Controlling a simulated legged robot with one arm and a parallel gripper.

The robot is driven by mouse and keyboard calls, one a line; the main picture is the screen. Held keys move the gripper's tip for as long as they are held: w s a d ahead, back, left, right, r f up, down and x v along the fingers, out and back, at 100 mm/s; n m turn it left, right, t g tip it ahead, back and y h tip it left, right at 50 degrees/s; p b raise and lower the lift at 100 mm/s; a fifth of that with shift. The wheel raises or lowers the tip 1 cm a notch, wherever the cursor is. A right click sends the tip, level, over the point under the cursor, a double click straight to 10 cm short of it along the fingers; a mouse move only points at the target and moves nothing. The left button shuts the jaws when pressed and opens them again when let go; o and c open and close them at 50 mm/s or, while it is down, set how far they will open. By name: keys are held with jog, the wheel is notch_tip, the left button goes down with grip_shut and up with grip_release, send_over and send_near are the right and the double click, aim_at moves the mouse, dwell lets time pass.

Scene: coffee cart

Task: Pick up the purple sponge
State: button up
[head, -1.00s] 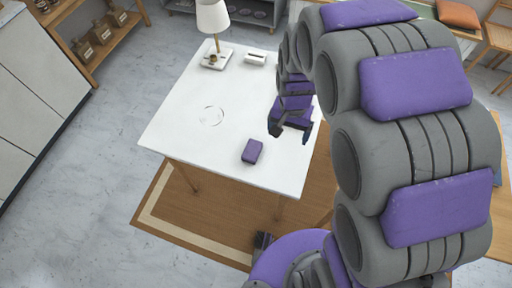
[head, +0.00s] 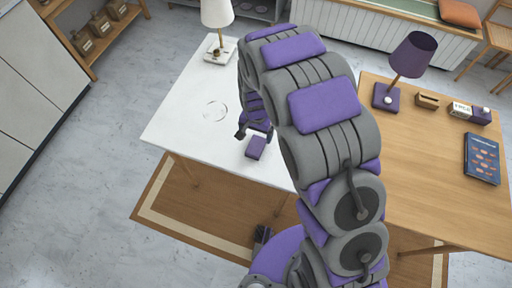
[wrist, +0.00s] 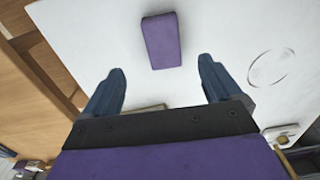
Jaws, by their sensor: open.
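The purple sponge (head: 256,147) lies on the white table (head: 180,120) near its front edge. In the wrist view the sponge (wrist: 162,40) is a purple block on the white surface, ahead of and between the fingertips, apart from both. My gripper (head: 255,134) is just behind the sponge in the head view, its fingers pointing down toward the table. In the wrist view my gripper (wrist: 160,77) is open, with nothing between its two dark blue fingers. My arm hides part of the white table.
A white lamp (head: 217,15) stands at the white table's back. A clear round outline (head: 214,110) lies left of the gripper. A wooden table (head: 440,150) on the right holds a purple lamp (head: 412,55), a blue book (head: 482,158) and small boxes.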

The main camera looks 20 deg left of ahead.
aim_at(255, 145)
jog(key=f, duration=0.2)
jog(key=a+f, duration=0.1)
jog(key=f, duration=0.1)
jog(key=shift+b, duration=0.35)
jog(key=shift+d+f, duration=0.5)
jog(key=shift+f, duration=0.3)
jog(key=shift+d+f, duration=0.1)
jog(key=shift+d, duration=0.3)
jog(key=shift+d+f+b, duration=0.2)
jog(key=shift+f+b, duration=0.05)
jog(key=shift+b, duration=0.1)
jog(key=f, duration=0.1)
jog(key=a+f+b, duration=0.1)
jog(key=f, duration=0.1)
jog(key=a+f, duration=0.1)
jog(key=shift+w+f, duration=0.3)
jog(key=shift+a+f, duration=0.1)
jog(key=shift+a, duration=0.15)
jog(key=shift+o, duration=0.2)
jog(key=shift+d, duration=0.35)
jog(key=shift+d+r, duration=0.2)
jog(key=shift+d, duration=0.2)
jog(key=c, duration=0.3)
jog(key=shift+c, duration=0.7)
jog(key=shift+a, duration=0.45)
jog(key=c, duration=0.6)
jog(key=shift+d, duration=0.1)
